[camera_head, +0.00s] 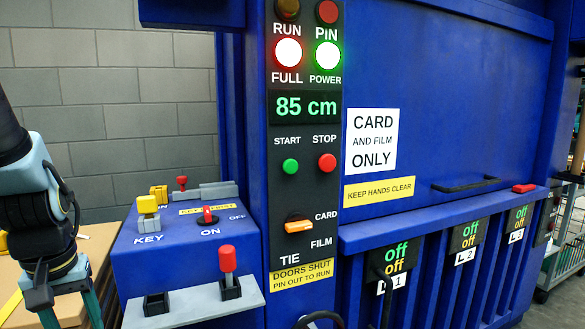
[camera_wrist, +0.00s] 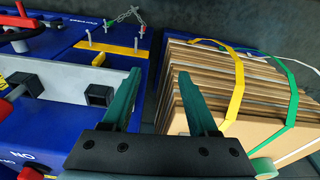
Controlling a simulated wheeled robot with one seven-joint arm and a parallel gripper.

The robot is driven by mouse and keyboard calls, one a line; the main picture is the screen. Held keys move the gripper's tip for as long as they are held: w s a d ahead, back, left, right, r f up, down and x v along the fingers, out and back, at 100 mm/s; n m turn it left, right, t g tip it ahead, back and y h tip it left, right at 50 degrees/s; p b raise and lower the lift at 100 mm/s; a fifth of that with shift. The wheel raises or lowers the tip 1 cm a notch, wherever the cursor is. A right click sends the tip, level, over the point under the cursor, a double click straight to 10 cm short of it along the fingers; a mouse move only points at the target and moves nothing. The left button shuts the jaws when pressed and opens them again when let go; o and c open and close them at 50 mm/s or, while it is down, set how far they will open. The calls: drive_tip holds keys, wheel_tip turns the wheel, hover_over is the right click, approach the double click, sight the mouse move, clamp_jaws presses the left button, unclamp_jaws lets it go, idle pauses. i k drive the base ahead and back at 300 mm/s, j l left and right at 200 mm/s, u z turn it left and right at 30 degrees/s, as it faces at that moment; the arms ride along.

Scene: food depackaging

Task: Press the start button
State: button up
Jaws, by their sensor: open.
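The green START button (camera_head: 290,166) is on the dark control panel (camera_head: 305,135) on the front of the blue machine, below the "85 cm" display (camera_head: 306,107). The red STOP button (camera_head: 327,163) is just right of it. My gripper (camera_head: 66,312) is at the lower left of the head view, well left of and below the START button, and touches nothing there. In the wrist view my gripper (camera_wrist: 160,92) points down with its two teal fingers apart and nothing between them. The START button does not show in the wrist view.
A blue key box (camera_head: 170,255) with a yellow key, a red switch and a red-knobbed lever (camera_head: 227,262) stands between my gripper and the panel. A strapped cardboard bale (camera_wrist: 225,85) lies right of my fingers in the wrist view. An orange CARD/FILM selector (camera_head: 299,226) is below START.

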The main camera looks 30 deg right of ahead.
sight(290, 166)
drive_tip(key=k+l, duration=0.15)
drive_tip(key=l, duration=0.2)
drive_tip(key=k+l, duration=0.1)
drive_tip(key=l, duration=0.25)
drive_tip(key=k+l, duration=0.15)
drive_tip(key=l, duration=0.2)
drive_tip(key=k+l, duration=0.1)
drive_tip(key=l, duration=0.2)
